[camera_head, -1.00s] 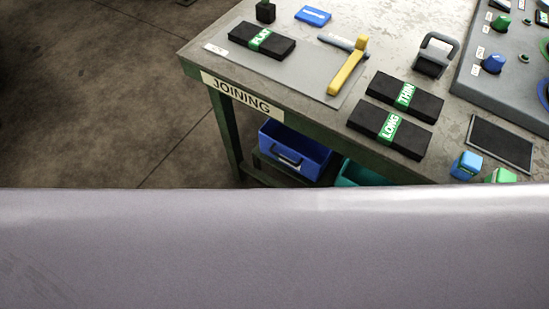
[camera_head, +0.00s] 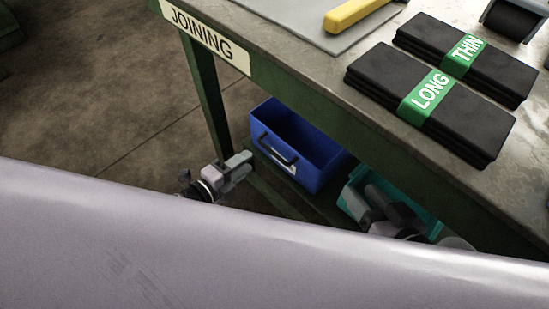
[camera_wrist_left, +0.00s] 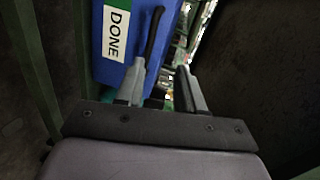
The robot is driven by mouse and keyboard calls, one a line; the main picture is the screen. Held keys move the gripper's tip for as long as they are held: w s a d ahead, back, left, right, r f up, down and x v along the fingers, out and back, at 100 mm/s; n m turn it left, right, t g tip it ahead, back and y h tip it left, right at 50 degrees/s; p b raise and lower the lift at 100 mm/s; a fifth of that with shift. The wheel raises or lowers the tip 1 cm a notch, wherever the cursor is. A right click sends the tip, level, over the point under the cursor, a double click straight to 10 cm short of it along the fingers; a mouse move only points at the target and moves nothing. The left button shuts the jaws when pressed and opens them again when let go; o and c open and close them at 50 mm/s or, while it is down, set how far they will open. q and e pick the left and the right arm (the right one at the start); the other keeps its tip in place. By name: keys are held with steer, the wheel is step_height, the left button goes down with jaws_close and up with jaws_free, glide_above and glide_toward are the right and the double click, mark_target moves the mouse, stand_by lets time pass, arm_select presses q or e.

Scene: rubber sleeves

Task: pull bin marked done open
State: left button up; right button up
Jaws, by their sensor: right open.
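The blue bin (camera_head: 325,168) sits on the lower shelf under the workbench. Its front has a dark handle (camera_head: 276,152). In the left wrist view its label reads DONE (camera_wrist_left: 116,32), and the dark handle (camera_wrist_left: 153,35) runs down toward the fingertips. My left gripper (camera_head: 240,163) is just left of the bin's front, close to the handle. In the left wrist view its fingers (camera_wrist_left: 161,72) stand apart, with the handle's lower end near the left fingertip; I cannot tell if they touch. My right gripper (camera_head: 376,198) is open at the teal bin (camera_head: 347,203), partly covering it.
The green bench with its JOINING sign (camera_head: 208,40) overhangs the bins. Its leg (camera_head: 212,100) stands left of the blue bin. Black packs marked LONG (camera_head: 395,85) and THIN (camera_head: 500,72) lie on top. My own pale body fills the bottom. Floor at left is clear.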

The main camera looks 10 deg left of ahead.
arm_select(q)
steer(key=w+d+f+m+b, duration=0.1)
steer(key=w+d+f+b, duration=0.2)
steer(key=w, duration=0.3)
steer(key=shift+w+d+f+g+h, duration=0.15)
steer(key=shift+w+d+g+h, duration=0.2)
steer(key=shift+d, duration=0.55)
jaws_close()
